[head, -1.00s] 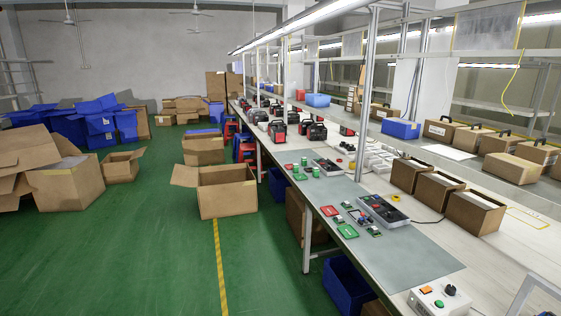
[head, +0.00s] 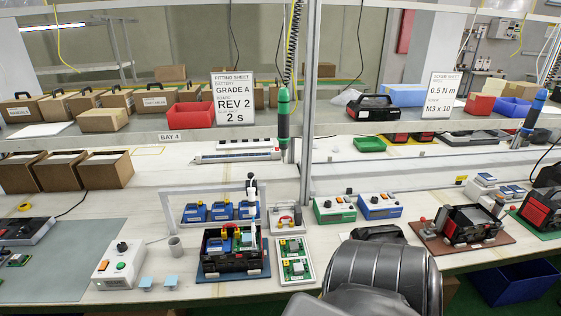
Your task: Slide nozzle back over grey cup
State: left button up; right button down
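A slim upright black and white part (head: 252,190) stands behind and above that device, right of the cup. It may be the nozzle, but it is too small to tell. It is not over the cup. Neither of my grippers is in view.
A control box (head: 118,264) and two light blue pieces (head: 146,284) are near the cup. Blue modules (head: 221,211) sit behind the device, a green-board tray (head: 294,262) to its right. A dark arm part of mine fills the lower right. A metal post (head: 308,120) rises mid-view.

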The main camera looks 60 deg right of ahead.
aim_at(252, 197)
jog(key=z, duration=1.25)
